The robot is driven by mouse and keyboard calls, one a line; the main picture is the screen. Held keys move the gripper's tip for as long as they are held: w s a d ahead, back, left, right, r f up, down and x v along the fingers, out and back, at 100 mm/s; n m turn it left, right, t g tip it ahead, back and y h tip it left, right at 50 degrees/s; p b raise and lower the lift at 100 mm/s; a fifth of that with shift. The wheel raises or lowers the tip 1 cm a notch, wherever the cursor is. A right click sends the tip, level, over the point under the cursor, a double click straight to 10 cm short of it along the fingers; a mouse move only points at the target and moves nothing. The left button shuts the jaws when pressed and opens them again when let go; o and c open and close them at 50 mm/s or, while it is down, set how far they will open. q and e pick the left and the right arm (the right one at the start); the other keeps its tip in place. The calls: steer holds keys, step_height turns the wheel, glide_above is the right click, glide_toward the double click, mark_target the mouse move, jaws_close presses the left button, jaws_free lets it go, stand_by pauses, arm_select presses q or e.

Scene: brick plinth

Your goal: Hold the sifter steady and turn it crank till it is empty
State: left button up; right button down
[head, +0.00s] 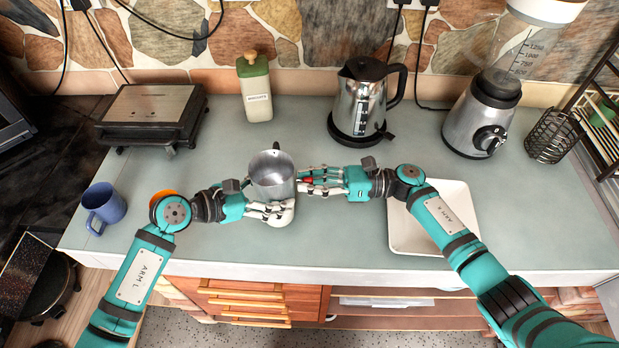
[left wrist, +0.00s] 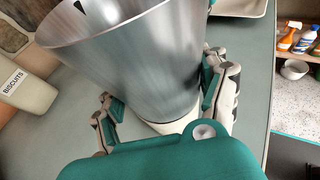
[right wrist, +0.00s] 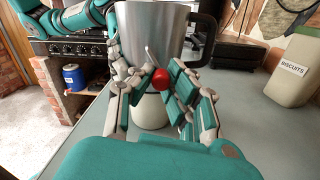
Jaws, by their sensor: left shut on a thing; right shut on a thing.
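The metal sifter (head: 271,168) stands upright near the middle of the counter. It also shows in the left wrist view (left wrist: 135,55) and right wrist view (right wrist: 150,30), with a black handle (right wrist: 206,40) away from my right gripper. My left gripper (head: 272,208) is shut around its lower body, fingers on both sides (left wrist: 165,95). My right gripper (head: 308,182) is shut at the red crank knob (right wrist: 160,78), which sits between its fingers. A white rounded thing (right wrist: 150,112) is under the sifter, mostly hidden. The sifter's contents cannot be made out.
A white tray (head: 400,235) lies below my right arm. A blue mug (head: 104,205) stands left. A kettle (head: 362,100), biscuits jar (head: 255,88), grill (head: 152,112), blender (head: 482,115) and wire basket (head: 550,137) stand along the back and right. The counter's front edge is close.

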steer(key=m, duration=0.3)
steer(key=s+m, duration=0.1)
steer(key=m, duration=0.2)
steer(key=shift+d+r+t, duration=0.1)
steer(key=shift+t, duration=0.3)
steer(key=shift+m, duration=0.3)
steer(key=c, duration=1.4)
jaws_free()
steer(key=shift+s, duration=0.1)
steer(key=shift+c, duration=0.2)
steer(key=shift+o, duration=1)
steer(key=shift+s, duration=0.1)
steer(key=shift+f, duration=0.2)
steer(key=d, duration=1.2)
steer(key=shift+f, duration=0.15)
